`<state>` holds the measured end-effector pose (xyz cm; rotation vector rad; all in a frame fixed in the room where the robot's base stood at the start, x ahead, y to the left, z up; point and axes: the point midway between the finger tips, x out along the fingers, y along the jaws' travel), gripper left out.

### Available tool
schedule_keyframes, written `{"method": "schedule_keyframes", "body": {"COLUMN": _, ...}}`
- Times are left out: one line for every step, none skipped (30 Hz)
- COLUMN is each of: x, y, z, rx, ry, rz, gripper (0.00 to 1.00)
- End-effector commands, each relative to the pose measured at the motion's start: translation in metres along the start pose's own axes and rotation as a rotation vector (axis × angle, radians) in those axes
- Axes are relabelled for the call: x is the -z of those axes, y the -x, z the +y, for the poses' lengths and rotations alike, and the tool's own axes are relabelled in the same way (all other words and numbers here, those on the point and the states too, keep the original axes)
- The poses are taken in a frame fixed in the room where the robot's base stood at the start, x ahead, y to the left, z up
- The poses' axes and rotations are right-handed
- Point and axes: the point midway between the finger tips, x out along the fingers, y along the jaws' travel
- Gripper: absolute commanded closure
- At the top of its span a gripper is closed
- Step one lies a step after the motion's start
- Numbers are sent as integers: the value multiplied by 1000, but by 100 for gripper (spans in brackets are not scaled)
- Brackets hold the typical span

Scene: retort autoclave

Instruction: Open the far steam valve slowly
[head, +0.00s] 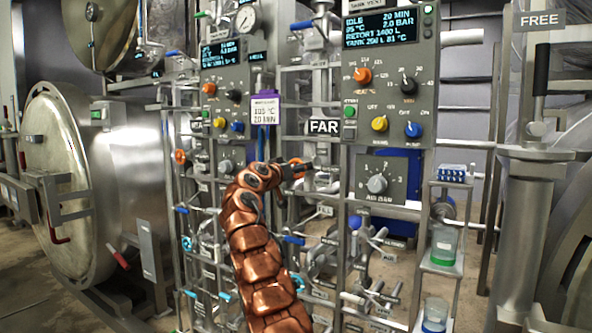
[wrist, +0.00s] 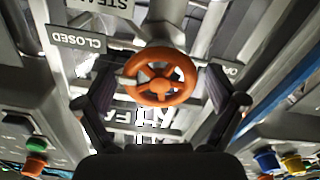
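The far steam valve is an orange handwheel (wrist: 160,77) in the wrist view, between my two dark fingers. My gripper (wrist: 159,88) is open around it, with one finger on each side and a narrow gap at the right. Whether the left finger touches the rim is unclear. A CLOSED plate (wrist: 76,39) is at the wheel's left, and a partly hidden plate (wrist: 231,70) at its right. In the head view, my gripper (head: 300,168) is at the pipework below the FAR sign (head: 323,127), hiding much of the wheel.
Another orange handwheel (head: 181,156) is on the left pipe rack. A control panel (head: 388,85) with knobs is above right of my gripper, and a shelf with beakers (head: 443,245) is at right. Pipes and small blue-handled valves crowd below. A round retort door (head: 62,185) is at left.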

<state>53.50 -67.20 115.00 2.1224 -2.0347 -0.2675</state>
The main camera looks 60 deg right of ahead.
Motion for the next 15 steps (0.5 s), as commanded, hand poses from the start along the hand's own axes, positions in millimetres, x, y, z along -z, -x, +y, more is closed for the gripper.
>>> {"method": "schedule_keyframes", "body": {"x": 0, "y": 0, "z": 0, "rx": 0, "ry": 0, "rz": 0, "gripper": 14}}
{"method": "schedule_keyframes", "body": {"x": 0, "y": 0, "z": 0, "rx": 0, "ry": 0, "rz": 0, "gripper": 17}}
{"method": "schedule_keyframes", "body": {"x": 0, "y": 0, "z": 0, "rx": 0, "ry": 0, "rz": 0, "gripper": 21}}
{"method": "schedule_keyframes", "body": {"x": 0, "y": 0, "z": 0, "rx": 0, "ry": 0, "rz": 0, "gripper": 24}}
{"method": "schedule_keyframes", "body": {"x": 0, "y": 0, "z": 0, "rx": 0, "ry": 0, "rz": 0, "gripper": 28}}
{"method": "schedule_keyframes", "body": {"x": 0, "y": 0, "z": 0, "rx": 0, "ry": 0, "rz": 0, "gripper": 32}}
{"method": "schedule_keyframes", "body": {"x": 0, "y": 0, "z": 0, "rx": 0, "ry": 0, "rz": -1, "gripper": 35}}
{"method": "schedule_keyframes", "body": {"x": 0, "y": 0, "z": 0, "rx": 0, "ry": 0, "rz": 0, "gripper": 38}}
{"method": "schedule_keyframes", "body": {"x": 0, "y": 0, "z": 0, "rx": 0, "ry": 0, "rz": 0, "gripper": 42}}
{"method": "schedule_keyframes", "body": {"x": 0, "y": 0, "z": 0, "rx": 0, "ry": 0, "rz": -1, "gripper": 45}}
{"method": "schedule_keyframes", "body": {"x": 0, "y": 0, "z": 0, "rx": 0, "ry": 0, "rz": -1, "gripper": 48}}
{"method": "schedule_keyframes", "body": {"x": 0, "y": 0, "z": 0, "rx": 0, "ry": 0, "rz": -1, "gripper": 52}}
{"method": "schedule_keyframes", "body": {"x": 0, "y": 0, "z": 0, "rx": 0, "ry": 0, "rz": -1, "gripper": 56}}
{"method": "schedule_keyframes", "body": {"x": 0, "y": 0, "z": 0, "rx": 0, "ry": 0, "rz": -1, "gripper": 59}}
{"method": "schedule_keyframes", "body": {"x": 0, "y": 0, "z": 0, "rx": 0, "ry": 0, "rz": -1, "gripper": 63}}
